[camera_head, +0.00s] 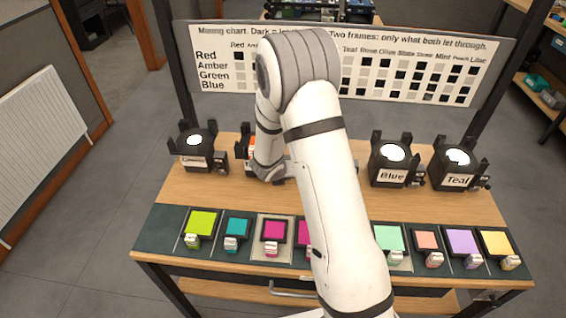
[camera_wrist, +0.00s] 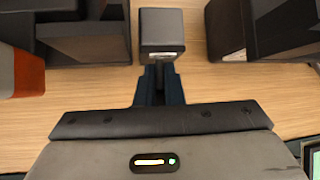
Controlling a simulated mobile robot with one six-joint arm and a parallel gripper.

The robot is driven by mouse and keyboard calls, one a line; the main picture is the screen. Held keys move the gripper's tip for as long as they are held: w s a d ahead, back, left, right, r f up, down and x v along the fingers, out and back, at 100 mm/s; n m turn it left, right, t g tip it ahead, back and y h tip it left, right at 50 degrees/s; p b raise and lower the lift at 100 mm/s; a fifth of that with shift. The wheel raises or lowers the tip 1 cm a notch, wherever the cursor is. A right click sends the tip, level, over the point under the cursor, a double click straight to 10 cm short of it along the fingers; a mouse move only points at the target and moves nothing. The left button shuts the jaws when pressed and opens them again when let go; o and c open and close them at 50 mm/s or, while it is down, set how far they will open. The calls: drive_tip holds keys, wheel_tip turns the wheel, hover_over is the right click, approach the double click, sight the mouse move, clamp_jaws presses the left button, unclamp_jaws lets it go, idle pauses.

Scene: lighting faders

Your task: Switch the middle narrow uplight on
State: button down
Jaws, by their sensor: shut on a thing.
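My gripper (camera_wrist: 158,88) is shut in the wrist view. Its dark fingers close on a small part at the front of a dark grey box (camera_wrist: 162,28); the fingers hide most of that part. In the head view my arm covers the middle of the table, hiding the gripper and most of what stands there, so I cannot tell the middle narrow uplight or whether it is lit. The Blue uplight (camera_head: 391,174) and the Teal uplight (camera_head: 455,178) stand to the right with bright white tops. Another bright-topped uplight (camera_head: 193,160) stands at the left.
Larger dark housings stand left (camera_wrist: 85,42) and right (camera_wrist: 275,30) of the box in the wrist view. An orange block (camera_wrist: 22,75) is at the left. Coloured filter frames (camera_head: 201,223) line the table's front. A mixing chart (camera_head: 215,38) stands behind.

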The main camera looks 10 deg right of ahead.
drive_tip(key=g+p, duration=0.1)
drive_tip(key=p, duration=0.2)
drive_tip(key=shift+r+p, duration=0.35)
drive_tip(key=shift+f+g+y+p, duration=0.3)
drive_tip(key=shift+g+p, duration=0.1)
drive_tip(key=shift+p, duration=0.75)
drive_tip(key=c, duration=1.5)
unclamp_jaws()
drive_tip(key=shift+r, duration=0.1)
drive_tip(key=shift+c, duration=0.2)
drive_tip(key=shift+w, duration=0.1)
drive_tip(key=v, duration=0.7)
drive_tip(key=shift+s+r+p, duration=0.25)
drive_tip(key=shift+r+p, duration=0.1)
drive_tip(key=shift+p, duration=0.05)
drive_tip(key=shift+a, duration=0.1)
